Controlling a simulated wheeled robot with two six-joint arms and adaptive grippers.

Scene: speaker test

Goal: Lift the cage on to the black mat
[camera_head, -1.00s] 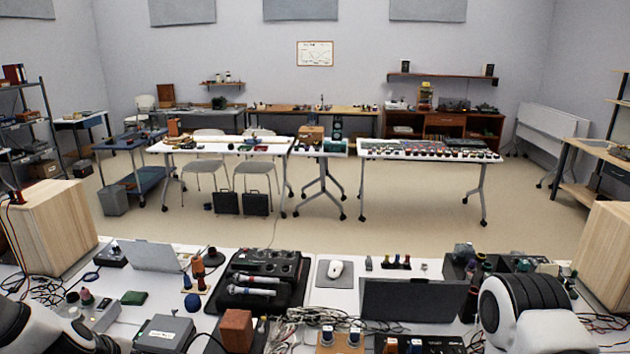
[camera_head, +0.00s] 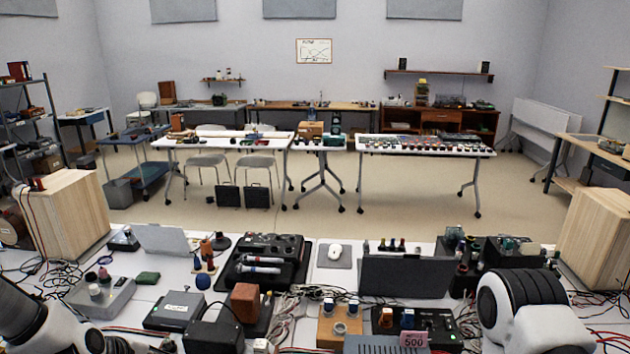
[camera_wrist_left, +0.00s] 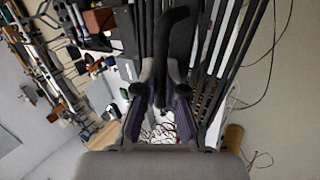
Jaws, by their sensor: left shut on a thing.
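My left gripper (camera_wrist_left: 158,95) shows in the left wrist view, its two fingers closed around part of a dark thing with long parallel bars, probably the cage (camera_wrist_left: 214,55). A curved black bar, perhaps its handle (camera_wrist_left: 176,22), rises between the fingers. Most of this thing runs out of the picture, and what it rests on is hidden. In the head view my left arm is at the lower left and my right arm at the lower right, with neither gripper in view. I cannot make out the black mat or the cage in the head view.
A crowded white table lies in front, with a black microphone tray (camera_head: 264,262), a mouse (camera_head: 335,252), a black panel (camera_head: 405,277) and a brown block (camera_head: 245,302). Wooden boxes stand left (camera_head: 66,214) and right (camera_head: 597,238). Loose cables lie about. Bare floor (camera_head: 330,195) lies beyond.

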